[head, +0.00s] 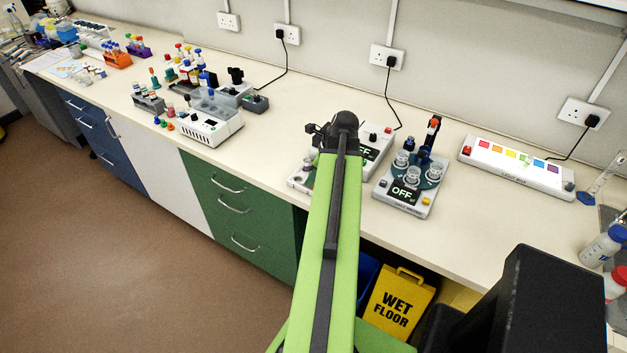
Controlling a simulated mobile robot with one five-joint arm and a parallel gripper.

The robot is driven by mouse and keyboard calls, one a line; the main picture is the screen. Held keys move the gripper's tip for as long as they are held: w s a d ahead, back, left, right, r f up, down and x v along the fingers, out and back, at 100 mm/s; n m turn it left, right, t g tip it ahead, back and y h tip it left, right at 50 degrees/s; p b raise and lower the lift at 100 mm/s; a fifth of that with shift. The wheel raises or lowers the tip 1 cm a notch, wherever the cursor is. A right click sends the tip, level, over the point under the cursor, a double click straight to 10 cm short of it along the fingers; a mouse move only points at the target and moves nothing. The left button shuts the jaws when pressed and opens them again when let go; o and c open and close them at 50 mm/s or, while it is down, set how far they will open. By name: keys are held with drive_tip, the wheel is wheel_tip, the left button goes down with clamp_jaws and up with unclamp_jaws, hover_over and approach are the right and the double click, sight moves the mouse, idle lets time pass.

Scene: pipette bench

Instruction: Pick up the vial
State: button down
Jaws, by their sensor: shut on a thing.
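My gripper (317,131) is at the far end of my green arm, over the bench beside a grey device with an OFF display (366,151). It is small, dark and partly hidden by the end of my arm. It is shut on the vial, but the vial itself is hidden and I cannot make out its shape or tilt. Several clear glass vessels (413,175) stand on the round blue plate of a second device (405,196), also showing OFF, right of my gripper.
A white device (211,128) and racks of coloured vials stand at the left. Sockets line the wall. A yellow wet-floor sign (397,300) stands under the bench.

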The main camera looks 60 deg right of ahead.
drive_tip(key=shift+r, duration=0.15)
drive_tip(key=s+d+r+p, duration=0.5)
drive_tip(key=s+r+p, duration=0.5)
drive_tip(key=p, duration=0.1)
drive_tip(key=shift+s+r, duration=0.25)
drive_tip(key=shift+r, duration=0.1)
